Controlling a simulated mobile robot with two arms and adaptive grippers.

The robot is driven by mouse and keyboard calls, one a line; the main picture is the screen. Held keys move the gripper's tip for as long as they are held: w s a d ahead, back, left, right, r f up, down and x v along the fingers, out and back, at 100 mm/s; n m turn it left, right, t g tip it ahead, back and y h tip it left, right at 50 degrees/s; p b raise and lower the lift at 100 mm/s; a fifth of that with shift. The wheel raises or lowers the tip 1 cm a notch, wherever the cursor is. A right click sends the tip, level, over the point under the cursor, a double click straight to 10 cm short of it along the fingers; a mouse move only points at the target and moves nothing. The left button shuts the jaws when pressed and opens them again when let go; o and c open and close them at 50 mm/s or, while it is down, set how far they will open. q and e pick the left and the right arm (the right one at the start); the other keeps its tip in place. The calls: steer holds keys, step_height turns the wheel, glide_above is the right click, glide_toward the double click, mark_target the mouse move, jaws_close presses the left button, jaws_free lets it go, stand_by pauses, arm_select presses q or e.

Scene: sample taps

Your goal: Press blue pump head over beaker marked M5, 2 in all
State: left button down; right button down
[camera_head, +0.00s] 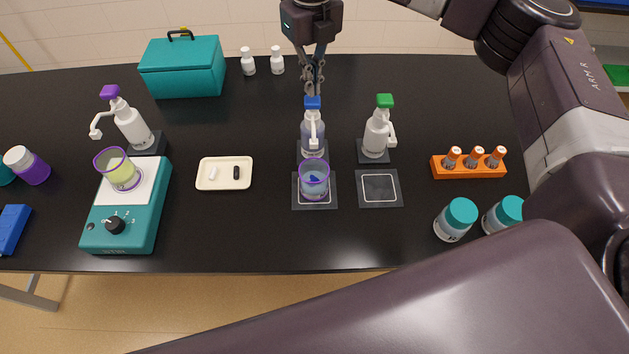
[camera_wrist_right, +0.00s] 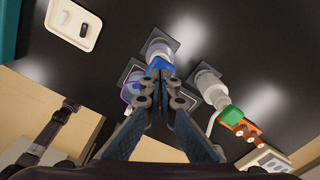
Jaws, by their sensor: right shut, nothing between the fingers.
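The blue pump head (camera_head: 313,103) tops a clear bottle (camera_head: 312,135) with blue-tinted contents, standing on a dark base. Its spout points toward the front, over a purple-rimmed beaker (camera_head: 314,185) holding blue liquid on a dark square pad. No M5 mark is readable. My right gripper (camera_head: 314,88) is shut and empty, pointing down with its tips right at the blue head; I cannot tell whether they touch it. In the right wrist view the closed fingertips (camera_wrist_right: 157,80) overlap the blue head (camera_wrist_right: 161,65), and the beaker (camera_wrist_right: 130,92) is partly hidden. My left gripper is not in view.
A green-headed pump bottle (camera_head: 377,130) stands close on the right, behind an empty pad (camera_head: 380,202). A purple-headed pump (camera_head: 128,118) and a teal stirrer (camera_head: 100,215) with a beaker are at left. A white tray (camera_head: 243,162) and an orange rack (camera_head: 440,171) flank the middle.

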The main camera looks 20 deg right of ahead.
mark_target(312, 99)
steer(key=shift+f, duration=0.2)
steer(key=shift+f+b, duration=1.1)
steer(key=shift+f, duration=0.35)
steer(key=shift+r, duration=0.1)
steer(key=shift+r+p, duration=0.8)
steer(key=shift+r, duration=0.75)
steer(key=shift+r, duration=0.1)
step_height(312, 99, up, 6)
steer(key=p, duration=0.3)
